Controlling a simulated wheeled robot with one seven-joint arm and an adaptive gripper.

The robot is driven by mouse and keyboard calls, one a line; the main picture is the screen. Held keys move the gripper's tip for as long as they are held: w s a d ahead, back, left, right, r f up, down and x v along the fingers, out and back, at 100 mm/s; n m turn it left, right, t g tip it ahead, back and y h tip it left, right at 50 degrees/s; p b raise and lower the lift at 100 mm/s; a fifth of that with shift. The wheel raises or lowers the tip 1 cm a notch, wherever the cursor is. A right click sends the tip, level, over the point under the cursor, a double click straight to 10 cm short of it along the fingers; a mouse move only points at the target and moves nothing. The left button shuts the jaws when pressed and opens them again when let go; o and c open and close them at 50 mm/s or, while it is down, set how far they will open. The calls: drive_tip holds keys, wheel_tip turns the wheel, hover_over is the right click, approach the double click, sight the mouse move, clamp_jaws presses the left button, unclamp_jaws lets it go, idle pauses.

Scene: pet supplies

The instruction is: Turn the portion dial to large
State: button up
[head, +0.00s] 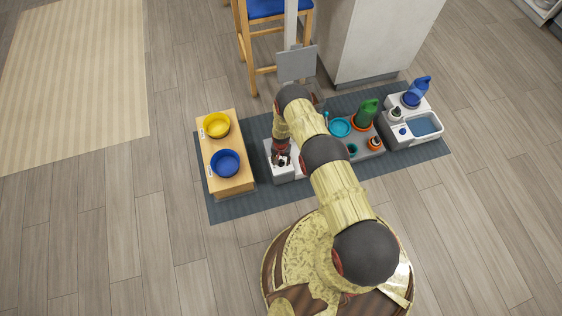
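My gripper (281,160) points down over a white box-shaped unit (279,177) near the middle of the dark mat. The fingertips are at or just above its top, and I cannot tell whether they touch anything. The fingers are too small to show whether they are open or shut. I cannot make out the portion dial. It may be hidden under my gripper or arm, which covers much of the unit's right side.
A wooden stand with a yellow bowl (216,125) and a blue bowl (225,163) is at left. At right are a teal bowl (340,127), a green container (367,113), a blue jug (415,92) and a water basin (425,124). A wooden chair (245,48) stands behind.

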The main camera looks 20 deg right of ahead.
drive_tip(key=c, duration=0.9)
drive_tip(key=shift+n, duration=0.4)
drive_tip(key=shift+c, duration=0.2)
drive_tip(key=n, duration=1.2)
drive_tip(key=shift+n, duration=0.4)
drive_tip(key=o, duration=1.1)
